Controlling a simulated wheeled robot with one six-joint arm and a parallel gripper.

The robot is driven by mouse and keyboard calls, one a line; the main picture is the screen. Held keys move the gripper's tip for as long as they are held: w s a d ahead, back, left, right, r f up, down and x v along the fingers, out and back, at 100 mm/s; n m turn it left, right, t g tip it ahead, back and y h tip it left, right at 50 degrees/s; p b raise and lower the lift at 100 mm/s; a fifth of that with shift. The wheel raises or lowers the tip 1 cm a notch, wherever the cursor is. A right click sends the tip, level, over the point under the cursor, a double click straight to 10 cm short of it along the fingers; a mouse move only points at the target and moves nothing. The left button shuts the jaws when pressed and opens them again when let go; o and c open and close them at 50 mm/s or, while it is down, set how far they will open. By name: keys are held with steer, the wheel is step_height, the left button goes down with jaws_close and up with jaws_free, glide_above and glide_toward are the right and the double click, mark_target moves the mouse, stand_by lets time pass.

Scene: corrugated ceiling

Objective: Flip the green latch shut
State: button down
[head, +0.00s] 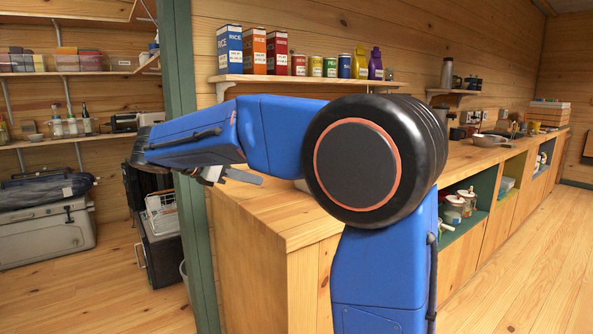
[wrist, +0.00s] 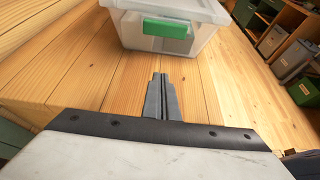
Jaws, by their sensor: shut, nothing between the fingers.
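In the wrist view the green latch (wrist: 166,28) is on the near side of a clear plastic box with a white lid (wrist: 178,10). The box stands on the wooden counter (wrist: 90,75). My gripper (wrist: 159,77) is shut and empty, its fingers pointing at the box from a short distance in front of the latch. The fingertips are apart from the latch. In the head view my gripper (head: 243,177) shows partly below my blue arm, over the counter's end. The box and latch are mostly or wholly hidden behind my arm there.
A shelf (head: 300,80) with rice boxes, cans and bottles hangs above the counter. A green post (head: 181,110) stands at the counter's left end. The wooden floor (head: 530,250) at right is clear.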

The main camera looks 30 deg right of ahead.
steer(key=shift+w+d+r, duration=0.1)
steer(key=shift+d, duration=0.2)
steer(key=x, duration=1)
steer(key=shift+d, duration=0.2)
step_height(320, 180, up, 3)
steer(key=shift+a+f, duration=0.1)
steer(key=shift+f, duration=0.1)
steer(key=shift+r, duration=0.75)
steer(key=shift+r+y, duration=0.25)
steer(key=shift+y, duration=0.05)
